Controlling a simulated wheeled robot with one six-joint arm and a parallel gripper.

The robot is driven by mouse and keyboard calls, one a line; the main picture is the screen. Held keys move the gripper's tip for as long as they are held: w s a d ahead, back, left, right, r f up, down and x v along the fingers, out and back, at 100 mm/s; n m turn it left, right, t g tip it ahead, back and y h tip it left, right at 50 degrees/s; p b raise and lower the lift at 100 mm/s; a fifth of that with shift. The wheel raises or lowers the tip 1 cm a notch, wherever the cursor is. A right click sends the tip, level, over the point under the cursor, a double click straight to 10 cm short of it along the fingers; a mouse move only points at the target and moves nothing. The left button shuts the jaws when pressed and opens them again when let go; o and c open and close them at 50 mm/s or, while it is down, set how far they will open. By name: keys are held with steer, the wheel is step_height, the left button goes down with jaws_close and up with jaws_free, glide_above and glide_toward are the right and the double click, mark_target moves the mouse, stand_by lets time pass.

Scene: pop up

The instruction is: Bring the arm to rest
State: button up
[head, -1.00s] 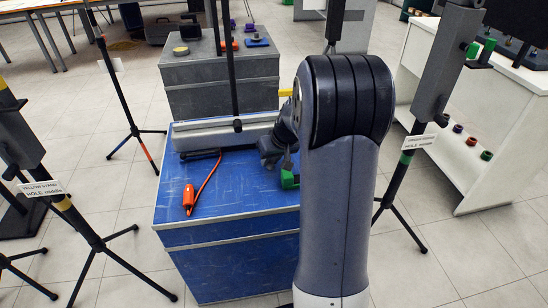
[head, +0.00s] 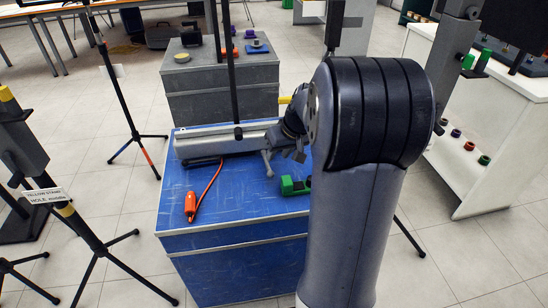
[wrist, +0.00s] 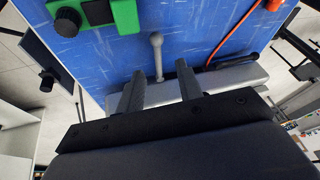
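My gripper (wrist: 161,79) shows at the bottom of the wrist view with its two dark fingers apart and nothing held between them. It is above the blue table top (wrist: 195,30). A grey lever with a round end (wrist: 157,48) lies beyond the fingertips; I see no contact. In the head view, my arm's large grey link covers the right part of the blue table (head: 240,195), and the gripper end (head: 292,140) is partly hidden behind it. The lever (head: 267,163) sits just left of the gripper there.
A grey rail-like body (head: 215,142) lies along the table's back. A green box with a black knob (head: 292,186) is at the right, an orange tool with a cord (head: 191,205) at the left. Black tripod stands flank the table. A grey cabinet (head: 220,90) stands behind.

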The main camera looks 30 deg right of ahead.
mark_target(270, 169)
steer(key=shift+v, duration=0.9)
steer(key=shift+f, duration=0.1)
steer(key=b+x, duration=0.2)
steer(key=x, duration=0.8)
steer(key=shift+w+f+b, duration=0.2)
steer(key=shift+f+b, duration=0.05)
steer(key=shift+b, duration=0.05)
steer(key=shift+d+r, duration=0.1)
steer(key=shift+d, duration=0.15)
